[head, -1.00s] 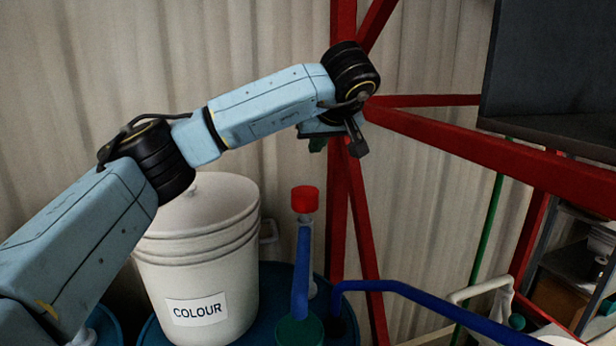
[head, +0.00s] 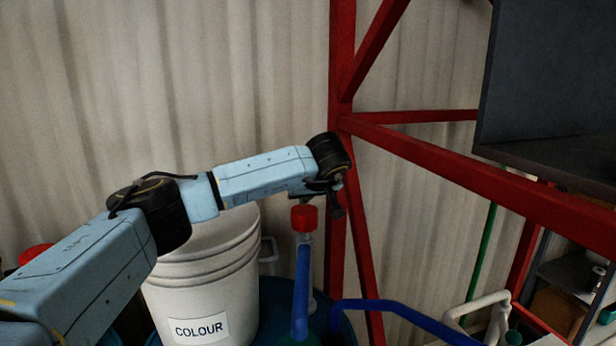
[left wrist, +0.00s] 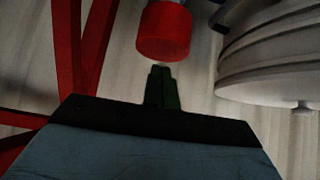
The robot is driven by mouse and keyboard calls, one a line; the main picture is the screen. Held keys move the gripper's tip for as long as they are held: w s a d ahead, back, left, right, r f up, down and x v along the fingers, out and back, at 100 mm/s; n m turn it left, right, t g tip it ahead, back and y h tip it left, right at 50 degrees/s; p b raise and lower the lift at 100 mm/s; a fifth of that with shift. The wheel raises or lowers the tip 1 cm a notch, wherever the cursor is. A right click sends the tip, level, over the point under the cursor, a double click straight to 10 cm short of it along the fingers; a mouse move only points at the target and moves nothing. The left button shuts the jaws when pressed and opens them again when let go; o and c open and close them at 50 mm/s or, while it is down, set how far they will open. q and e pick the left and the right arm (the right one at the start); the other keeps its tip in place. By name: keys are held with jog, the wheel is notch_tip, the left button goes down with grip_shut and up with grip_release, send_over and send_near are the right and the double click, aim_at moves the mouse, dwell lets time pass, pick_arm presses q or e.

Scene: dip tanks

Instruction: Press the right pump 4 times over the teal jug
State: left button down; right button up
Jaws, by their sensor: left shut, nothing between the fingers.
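The right pump has a red cap (head: 304,217) on a pale stem, with a blue spout (head: 301,290) angling down in front. My left gripper (head: 303,193) is just above the red cap in the head view, mostly hidden by my wrist. In the left wrist view its dark green fingers (left wrist: 161,86) are shut and empty, close to the red cap (left wrist: 164,30). I cannot tell whether they touch it. Only a teal sliver, likely the teal jug (head: 287,341), shows below the spout at the bottom edge. My right gripper is not in view.
A white bucket labelled COLOUR (head: 205,290) stands left of the pump, under my left forearm. A red frame post (head: 342,80) rises behind the pump. A blue pipe (head: 400,312) runs to the right. Another red cap (head: 36,253) shows at far left.

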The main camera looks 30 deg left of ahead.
aim_at(307, 216)
pick_arm(q)
jog(key=shift+f, duration=0.65)
notch_tip(307, 216, down, 4)
jog(key=shift+s+r+b, duration=0.1)
jog(key=shift+b, duration=0.75)
jog(key=shift+d, duration=0.1)
